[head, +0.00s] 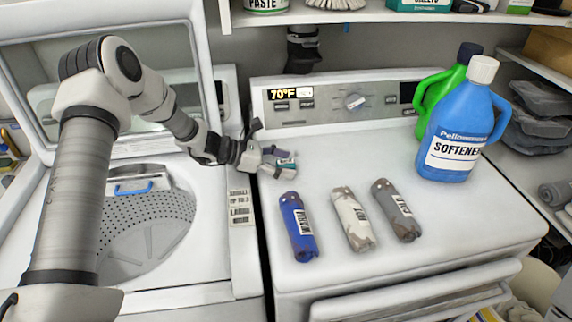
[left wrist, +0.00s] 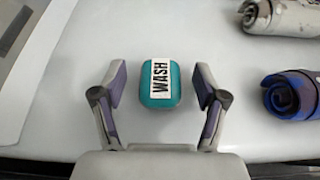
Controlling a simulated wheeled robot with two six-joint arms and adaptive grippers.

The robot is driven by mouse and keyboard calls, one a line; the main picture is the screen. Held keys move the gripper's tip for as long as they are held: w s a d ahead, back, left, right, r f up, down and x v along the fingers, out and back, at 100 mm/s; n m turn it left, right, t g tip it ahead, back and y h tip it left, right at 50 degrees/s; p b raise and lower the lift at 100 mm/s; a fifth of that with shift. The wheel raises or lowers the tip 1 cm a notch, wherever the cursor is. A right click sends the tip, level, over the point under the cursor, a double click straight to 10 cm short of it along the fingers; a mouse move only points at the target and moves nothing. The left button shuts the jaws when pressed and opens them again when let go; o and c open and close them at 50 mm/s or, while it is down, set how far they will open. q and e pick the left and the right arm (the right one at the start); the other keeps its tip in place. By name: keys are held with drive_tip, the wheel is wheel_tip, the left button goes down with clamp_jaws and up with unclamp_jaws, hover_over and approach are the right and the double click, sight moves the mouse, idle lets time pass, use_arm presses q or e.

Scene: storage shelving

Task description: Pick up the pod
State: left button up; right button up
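The pod is a small teal block with a white WASH label (left wrist: 160,84). My left gripper (head: 277,163) is open over the left part of that top. In the left wrist view the fingers (left wrist: 160,92) stand on either side of the pod, with a visible gap at each side. My right gripper is not in view.
Rolled cloths lie nearby: blue (head: 298,228), white-brown (head: 353,220) and grey (head: 396,210). A blue softener jug (head: 455,130) and a green jug (head: 440,88) stand at the back right. The open washer drum (head: 150,220) is at left. The control panel (head: 340,100) rises behind.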

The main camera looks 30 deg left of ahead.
use_arm(q)
drive_tip(key=c, duration=0.9)
drive_tip(key=shift+s, duration=0.1)
drive_tip(key=shift+r, duration=0.1)
wheel_tip(320, 180, up, 10)
drive_tip(key=shift+g+b, duration=0.3)
drive_tip(key=shift+b, duration=0.15)
